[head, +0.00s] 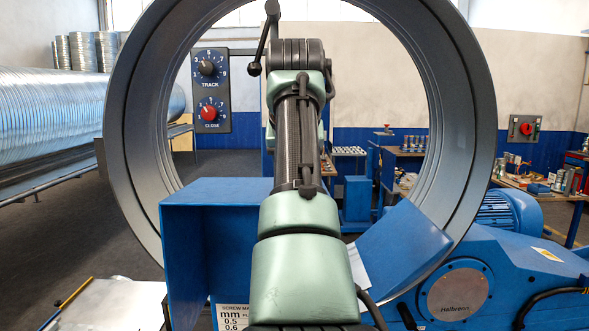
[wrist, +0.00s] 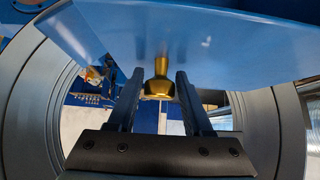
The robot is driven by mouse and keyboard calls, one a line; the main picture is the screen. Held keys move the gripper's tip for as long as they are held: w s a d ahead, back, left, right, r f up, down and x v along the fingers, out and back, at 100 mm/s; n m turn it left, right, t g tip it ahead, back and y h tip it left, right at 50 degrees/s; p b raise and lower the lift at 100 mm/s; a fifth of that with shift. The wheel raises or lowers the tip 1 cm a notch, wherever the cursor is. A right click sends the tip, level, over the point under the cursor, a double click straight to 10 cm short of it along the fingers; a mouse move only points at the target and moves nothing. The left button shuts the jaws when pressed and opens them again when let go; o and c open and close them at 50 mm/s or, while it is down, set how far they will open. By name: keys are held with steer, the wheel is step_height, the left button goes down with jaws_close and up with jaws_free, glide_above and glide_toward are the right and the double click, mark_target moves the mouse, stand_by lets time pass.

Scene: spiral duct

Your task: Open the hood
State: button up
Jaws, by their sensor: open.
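In the wrist view a brass knob (wrist: 159,89) stands out from a smooth blue panel (wrist: 215,40), which appears to be the hood. My gripper (wrist: 160,76) is open, with one dark finger on each side of the knob. Gaps show between the knob and both fingers, so it is not gripped. In the head view my own arm hides the gripper and the knob. Blue sheet-metal panels of the machine show left (head: 215,225) and right (head: 403,245) of my arm; I cannot tell which carries the knob.
A large grey ring (head: 136,130) surrounds my arm's reach. A blue motor (head: 508,212) and machine housing fill the right. Spiral ducts (head: 75,115) lie at the left. Workbenches stand behind.

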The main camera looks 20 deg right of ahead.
steer(key=shift+o, duration=1.1)
steer(key=shift+w, duration=0.1)
steer(key=shift+w+d+r, duration=0.1)
steer(key=shift+w, duration=0.05)
steer(key=shift+r, duration=0.1)
steer(key=b+v, duration=0.5)
steer(key=v, duration=0.7)
steer(key=shift+s, duration=0.4)
steer(key=shift+r, duration=0.15)
